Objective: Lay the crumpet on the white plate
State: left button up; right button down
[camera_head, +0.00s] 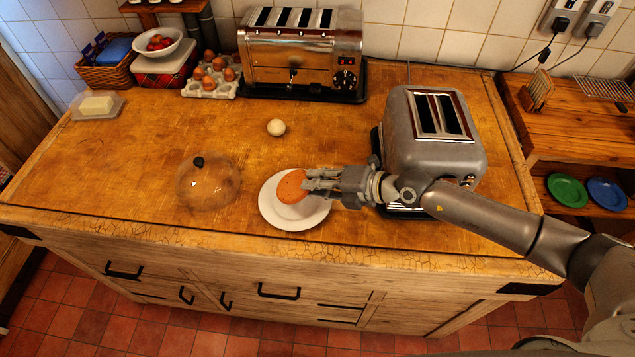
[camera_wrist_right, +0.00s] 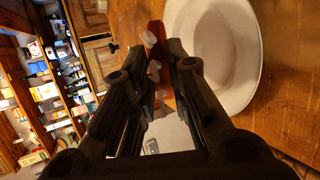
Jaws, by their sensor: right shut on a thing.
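The crumpet (camera_head: 292,186) is a round orange-brown disc in the head view, over the white plate (camera_head: 312,219). My right gripper (camera_head: 308,183) reaches in from the right and is shut on the crumpet's right edge. I cannot tell whether the crumpet touches the plate or is held just above it. My left gripper is not in view.
A grey two-slot toaster (camera_head: 405,150) stands close behind my right forearm. A glass dome (camera_head: 208,187) is left of the plate. A pale round thing (camera_head: 276,127) lies behind. A long toaster (camera_head: 300,60) and egg carton (camera_head: 212,78) are at the back.

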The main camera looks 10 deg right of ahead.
jog(key=shift+f, duration=0.25)
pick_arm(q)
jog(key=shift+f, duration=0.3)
pick_arm(e)
jog(key=c, duration=1.3)
grip_release()
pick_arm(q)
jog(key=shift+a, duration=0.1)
pick_arm(e)
notch_tip(320, 180, up, 10)
